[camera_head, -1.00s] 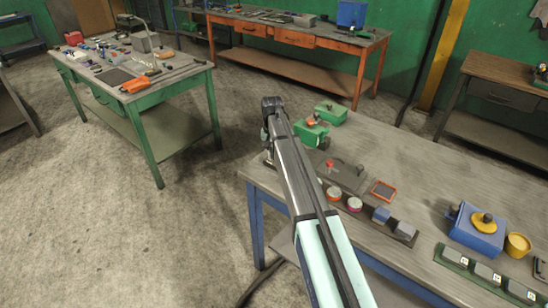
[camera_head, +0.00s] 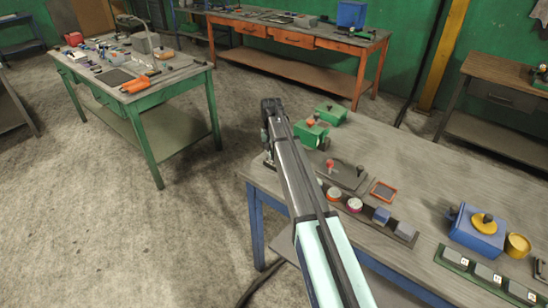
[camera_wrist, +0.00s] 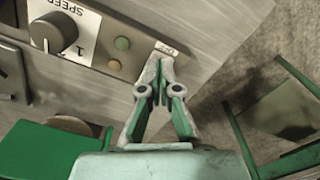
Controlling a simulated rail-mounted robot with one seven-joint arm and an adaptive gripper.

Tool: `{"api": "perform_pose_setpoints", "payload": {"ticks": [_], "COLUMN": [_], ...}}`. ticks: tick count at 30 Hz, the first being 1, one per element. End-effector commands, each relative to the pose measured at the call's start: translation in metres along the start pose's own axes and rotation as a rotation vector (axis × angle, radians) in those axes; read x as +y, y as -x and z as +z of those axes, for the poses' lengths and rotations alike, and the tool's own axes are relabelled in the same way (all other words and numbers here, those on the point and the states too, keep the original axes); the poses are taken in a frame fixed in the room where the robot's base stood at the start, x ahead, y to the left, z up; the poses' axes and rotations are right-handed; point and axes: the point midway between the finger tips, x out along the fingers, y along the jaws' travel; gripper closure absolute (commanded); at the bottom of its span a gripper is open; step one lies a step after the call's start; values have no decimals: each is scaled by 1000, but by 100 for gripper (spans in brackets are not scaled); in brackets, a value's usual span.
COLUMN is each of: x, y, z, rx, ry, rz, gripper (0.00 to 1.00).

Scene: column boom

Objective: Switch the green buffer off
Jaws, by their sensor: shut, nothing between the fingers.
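A green machine (camera_head: 311,132) with an orange-red part stands at the table's far left corner, beside my arm. A green box (camera_head: 331,113) with a dark top knob stands behind it. I cannot tell which one is the buffer. Contact cannot be told.
A green body (camera_wrist: 45,152) lies left of my gripper in the wrist view. The grey table (camera_head: 410,160) also holds a grey plate with a red-knobbed lever (camera_head: 331,164), round buttons (camera_head: 354,205) and a blue box (camera_head: 476,228). Open floor lies left.

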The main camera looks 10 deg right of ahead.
Motion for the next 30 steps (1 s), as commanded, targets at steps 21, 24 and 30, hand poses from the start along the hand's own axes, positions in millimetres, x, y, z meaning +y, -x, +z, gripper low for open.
{"api": "perform_pose_setpoints", "payload": {"ticks": [21, 24, 30], "x": [0, 0, 0], "y": [55, 62, 65], "z": [0, 0, 0], "rx": [1, 1, 0], "ry": [0, 0, 0], "rz": [0, 0, 0], "gripper": [100, 100, 100]}}
